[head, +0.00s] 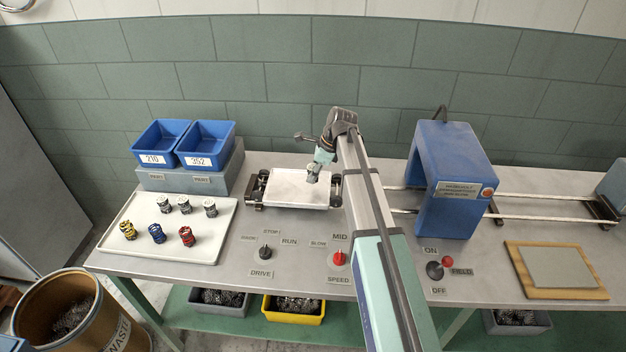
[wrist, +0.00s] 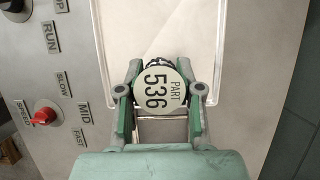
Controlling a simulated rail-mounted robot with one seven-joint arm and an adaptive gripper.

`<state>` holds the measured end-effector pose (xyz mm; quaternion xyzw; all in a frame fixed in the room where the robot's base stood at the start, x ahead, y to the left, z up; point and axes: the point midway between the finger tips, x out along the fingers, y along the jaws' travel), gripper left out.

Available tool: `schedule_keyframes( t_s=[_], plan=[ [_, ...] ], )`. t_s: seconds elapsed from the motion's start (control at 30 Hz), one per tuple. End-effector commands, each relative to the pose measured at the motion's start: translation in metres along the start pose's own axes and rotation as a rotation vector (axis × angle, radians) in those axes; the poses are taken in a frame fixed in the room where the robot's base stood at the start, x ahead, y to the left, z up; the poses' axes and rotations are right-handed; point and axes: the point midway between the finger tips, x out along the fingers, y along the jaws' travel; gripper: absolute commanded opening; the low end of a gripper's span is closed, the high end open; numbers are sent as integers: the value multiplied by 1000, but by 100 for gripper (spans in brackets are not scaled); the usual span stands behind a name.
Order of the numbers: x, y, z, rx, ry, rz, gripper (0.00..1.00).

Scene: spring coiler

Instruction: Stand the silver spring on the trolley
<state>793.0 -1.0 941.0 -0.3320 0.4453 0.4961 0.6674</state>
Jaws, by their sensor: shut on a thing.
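The trolley (head: 285,190) is a flat white platform with a raised rim on dark wheeled ends, on the bench's rail line. My gripper (head: 313,176) is over the trolley's right part. In the wrist view my gripper (wrist: 160,92) is shut on a spring (wrist: 158,89), whose round pale top reads PART 536. The spring's top faces the camera, and a little dark coil shows at its far edge. Its colour is mostly hidden. The white trolley top (wrist: 185,25) shows beyond it. I cannot tell whether the spring touches the trolley.
A white tray (head: 222,242) at left holds several springs: grey ones behind, yellow, blue and red in front. Blue bins (head: 207,144) stand behind it. A blue arch-shaped machine (head: 450,190) spans the rails at right. Knobs (head: 339,259) and (head: 435,270) sit at the front.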

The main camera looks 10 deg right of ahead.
Motion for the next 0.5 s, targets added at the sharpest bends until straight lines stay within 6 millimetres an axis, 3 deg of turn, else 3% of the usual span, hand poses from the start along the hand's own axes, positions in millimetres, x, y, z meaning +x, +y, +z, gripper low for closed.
schedule_keyframes(
  t_s=[0.27,0.5],
  plan=[
    [29,1,-12,1,0,3,0],
    [31,0,-13,0,0,1,0]
  ],
)
